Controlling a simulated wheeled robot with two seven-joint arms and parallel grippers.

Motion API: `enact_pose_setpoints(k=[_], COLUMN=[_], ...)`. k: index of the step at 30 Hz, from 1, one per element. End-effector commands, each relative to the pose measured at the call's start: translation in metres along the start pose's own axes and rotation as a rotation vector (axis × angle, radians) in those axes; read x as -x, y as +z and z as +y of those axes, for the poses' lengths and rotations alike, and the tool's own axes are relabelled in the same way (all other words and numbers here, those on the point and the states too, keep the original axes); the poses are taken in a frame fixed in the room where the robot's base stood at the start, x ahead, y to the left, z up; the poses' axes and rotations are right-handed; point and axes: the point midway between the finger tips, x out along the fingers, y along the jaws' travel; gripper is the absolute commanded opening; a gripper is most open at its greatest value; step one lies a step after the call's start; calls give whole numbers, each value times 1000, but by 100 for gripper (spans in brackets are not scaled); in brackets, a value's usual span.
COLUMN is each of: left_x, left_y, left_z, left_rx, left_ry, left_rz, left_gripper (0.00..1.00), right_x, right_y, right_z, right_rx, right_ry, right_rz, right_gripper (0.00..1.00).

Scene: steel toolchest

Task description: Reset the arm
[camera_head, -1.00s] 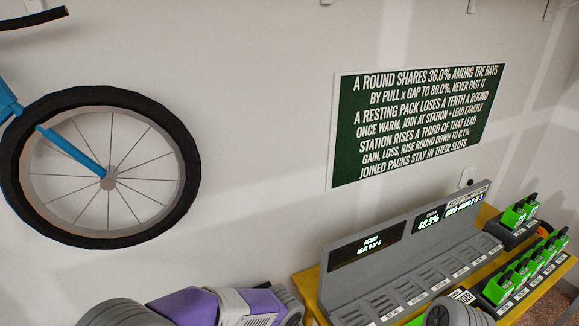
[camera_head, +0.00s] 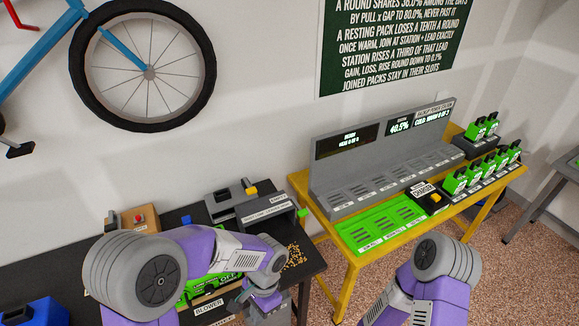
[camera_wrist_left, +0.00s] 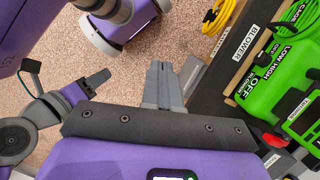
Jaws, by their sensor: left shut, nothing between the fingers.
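My left arm comes in from the left in the head view, purple and grey, bent at the elbow. Its gripper (camera_head: 262,298) is low over the front of the dark bench. In the left wrist view, the two grey fingers (camera_wrist_left: 165,86) are together with nothing between them, above the speckled floor beside the bench edge. A green blower (camera_wrist_left: 270,75) lies on the bench to their right, apart from them. My right arm shows only its upper part at the bottom right of the head view; its gripper is not seen there.
The dark bench (camera_head: 310,262) carries a grey box (camera_head: 265,208) and a red-button box (camera_head: 135,220). A yellow table (camera_head: 345,260) holds the grey charging station (camera_head: 335,185), green tray (camera_head: 380,222) and several green packs (camera_head: 480,168). A bicycle wheel (camera_head: 205,95) hangs on the wall.

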Motion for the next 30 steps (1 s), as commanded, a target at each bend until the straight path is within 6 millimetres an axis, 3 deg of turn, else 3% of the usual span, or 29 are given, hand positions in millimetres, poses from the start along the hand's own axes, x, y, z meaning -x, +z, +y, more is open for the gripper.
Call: enact_pose_setpoints(k=[1,8,15,18,24,30], left_x=[-20,-95,-208,-247,-294,-304], left_y=[-3,-23,-42,-44,-39,-36], left_z=[0,8,16,16,11,8], left_rx=[22,170,515,686,937,1015], left_ry=[30,176,365,410,429,423], left_rz=[12,126,299,363,441,466], left_gripper=[0,0,0,0,0,0], right_x=[-7,-27,-63,-76,-92,-95], right_y=[-1,-1,-3,-4,-4,-5], right_z=[2,10,23,28,34,35], right_rx=[0,1,0,0,0,0], right_ry=[0,0,0,0,0,0], right_rz=[2,0,1,1,0,1], right_gripper=[43,43,43,43,43,43])
